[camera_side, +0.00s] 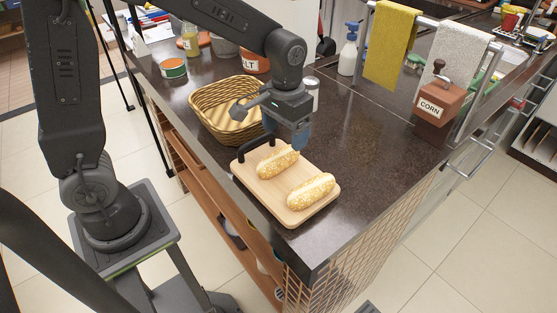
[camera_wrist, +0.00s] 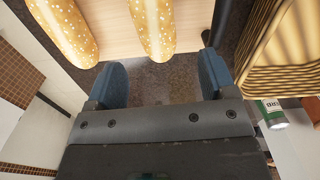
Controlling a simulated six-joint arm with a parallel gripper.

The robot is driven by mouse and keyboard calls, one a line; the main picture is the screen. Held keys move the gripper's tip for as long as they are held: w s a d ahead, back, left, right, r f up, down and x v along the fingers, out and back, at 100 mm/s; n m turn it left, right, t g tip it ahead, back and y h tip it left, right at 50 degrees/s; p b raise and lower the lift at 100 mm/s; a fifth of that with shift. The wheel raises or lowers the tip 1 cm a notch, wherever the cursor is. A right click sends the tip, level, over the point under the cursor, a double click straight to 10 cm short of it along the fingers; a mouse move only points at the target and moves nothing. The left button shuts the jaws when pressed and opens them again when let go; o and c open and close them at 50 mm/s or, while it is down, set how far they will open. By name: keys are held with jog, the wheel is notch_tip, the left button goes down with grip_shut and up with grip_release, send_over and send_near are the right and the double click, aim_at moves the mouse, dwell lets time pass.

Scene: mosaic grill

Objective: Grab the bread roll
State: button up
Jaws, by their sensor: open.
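Two seeded bread rolls lie side by side on a wooden board (camera_side: 262,191) at the counter's corner. One roll (camera_side: 278,162) is nearer the basket and the other roll (camera_side: 311,191) is nearer the counter edge. In the wrist view one roll (camera_wrist: 155,25) lies ahead of the gap between my fingers, and the other roll (camera_wrist: 66,28) is to its left. My gripper (camera_side: 298,138) is open and empty, above the counter just behind the board. Its blue fingers (camera_wrist: 160,88) are apart from both rolls. The far ends of the rolls are cut off in the wrist view.
A wicker basket (camera_side: 217,123) stands close beside my gripper, left of it in the side view. A black handle (camera_side: 257,148) rises at the board's edge. The counter right of the board is clear.

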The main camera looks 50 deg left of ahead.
aim_at(284, 152)
jog(key=shift+s+d+f, duration=0.1)
jog(key=shift+f, duration=1.55)
jog(key=shift+s+d+f, duration=0.1)
jog(key=shift+f, duration=1.55)
jog(key=c, duration=1)
